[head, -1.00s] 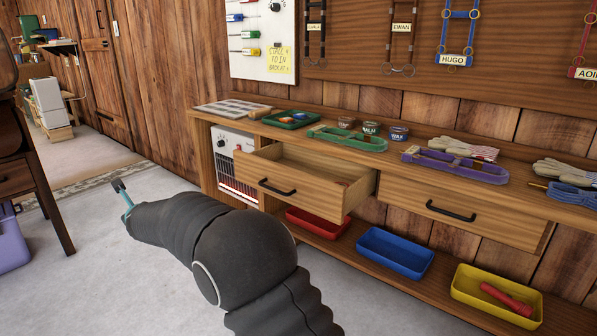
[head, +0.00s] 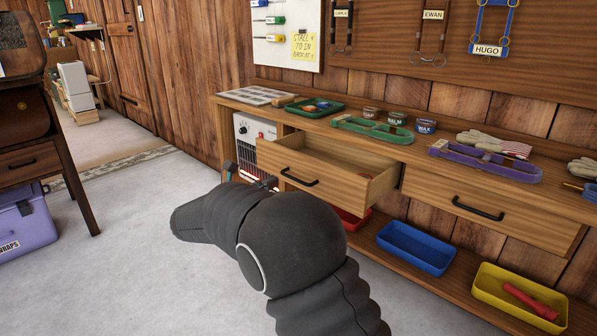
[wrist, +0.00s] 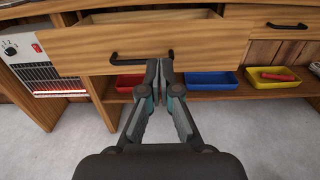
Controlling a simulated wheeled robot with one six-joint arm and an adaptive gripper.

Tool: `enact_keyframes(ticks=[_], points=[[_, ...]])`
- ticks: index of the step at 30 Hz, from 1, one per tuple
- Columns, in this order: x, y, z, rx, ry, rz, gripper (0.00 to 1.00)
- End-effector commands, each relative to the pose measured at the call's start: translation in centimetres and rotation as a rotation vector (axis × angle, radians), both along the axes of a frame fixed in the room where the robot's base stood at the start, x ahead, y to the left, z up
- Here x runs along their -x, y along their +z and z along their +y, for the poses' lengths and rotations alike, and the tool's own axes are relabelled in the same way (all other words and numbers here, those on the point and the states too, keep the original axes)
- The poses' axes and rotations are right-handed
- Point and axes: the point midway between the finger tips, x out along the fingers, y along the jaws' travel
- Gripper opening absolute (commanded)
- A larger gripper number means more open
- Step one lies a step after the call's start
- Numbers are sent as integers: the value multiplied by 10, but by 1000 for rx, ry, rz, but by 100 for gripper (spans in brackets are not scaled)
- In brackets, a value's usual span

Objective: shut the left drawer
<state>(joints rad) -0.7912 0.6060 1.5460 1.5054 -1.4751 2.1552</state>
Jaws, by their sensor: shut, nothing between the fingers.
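The left drawer (head: 338,192) stands pulled out of the wooden bench, with a black bar handle on its front; a small reddish item shows inside it. In the wrist view the drawer front (wrist: 215,52) spans the upper part, with its handle (wrist: 140,59) left of my fingertips. My gripper (wrist: 158,64) is shut and empty, its tips at the lower part of the drawer front, right of the handle's middle. I cannot tell whether they touch it. In the head view my arm hides most of the gripper. The right drawer (head: 490,208) appears shut.
The bench top (head: 270,118) holds a green tray (head: 315,109), green and purple holders, tins and gloves. Red, blue (head: 415,247) and yellow (head: 520,297) bins sit on the lower shelf. A heater (head: 250,133) stands left of the drawer. The floor in front is clear.

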Motion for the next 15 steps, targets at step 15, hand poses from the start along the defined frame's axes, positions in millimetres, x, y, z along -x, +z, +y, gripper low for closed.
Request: enact_keyframes(ticks=[15], points=[[-68, 1, -54, -1, -3, 2, 0]])
